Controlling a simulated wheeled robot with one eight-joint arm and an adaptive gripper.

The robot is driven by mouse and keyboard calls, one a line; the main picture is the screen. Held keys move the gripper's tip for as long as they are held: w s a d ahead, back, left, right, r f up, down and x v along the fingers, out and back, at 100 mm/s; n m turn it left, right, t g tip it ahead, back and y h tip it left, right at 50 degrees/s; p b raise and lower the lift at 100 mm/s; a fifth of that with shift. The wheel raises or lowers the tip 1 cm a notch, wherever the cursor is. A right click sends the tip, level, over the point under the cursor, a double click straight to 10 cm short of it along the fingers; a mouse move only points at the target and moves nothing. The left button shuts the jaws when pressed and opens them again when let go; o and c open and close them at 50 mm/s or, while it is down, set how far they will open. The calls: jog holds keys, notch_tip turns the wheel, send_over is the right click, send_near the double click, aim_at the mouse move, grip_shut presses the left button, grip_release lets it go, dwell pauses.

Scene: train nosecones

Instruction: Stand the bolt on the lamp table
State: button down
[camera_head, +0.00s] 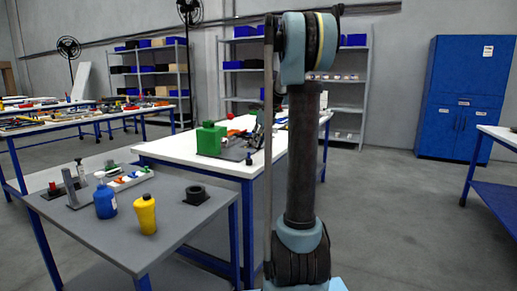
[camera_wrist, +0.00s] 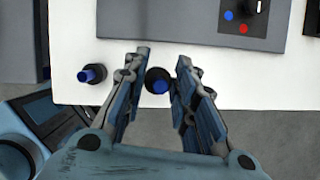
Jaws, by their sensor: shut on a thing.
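In the wrist view, my gripper (camera_wrist: 164,58) is shut on a small round black thing with a blue end (camera_wrist: 158,86), which I take to be the bolt. It sits between the two fingers, over the front edge of a white table (camera_wrist: 210,95). Whether it touches the table is not clear. A similar black piece with a blue end (camera_wrist: 92,74) is on the table to the left, apart from the fingers. In the head view my gripper is not visible. The white table (camera_head: 170,150) shows there behind my arm. I cannot tell which table is the lamp table.
A grey panel (camera_wrist: 205,20) with blue and red buttons lies beyond my fingers. In the head view, a green block-shaped device (camera_head: 210,139) is on the white table.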

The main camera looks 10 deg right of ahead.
jog(key=shift+f, duration=2.45)
jog(key=c, duration=1.3)
grip_release()
jog(key=v, duration=1.2)
jog(key=s+a+f+n+h, duration=0.15)
jog(key=s+f+n, duration=0.35)
jog(key=s, duration=0.6)
jog(key=s+a+f+n, duration=0.2)
jog(key=s+f+n, duration=0.1)
jog(key=s+n, duration=0.6)
jog(key=s+f+n+g+h, duration=0.1)
jog(key=s+f+n, duration=1.2)
jog(key=s+f, duration=0.5)
jog(key=s, duration=0.3)
jog(key=shift+h, duration=0.35)
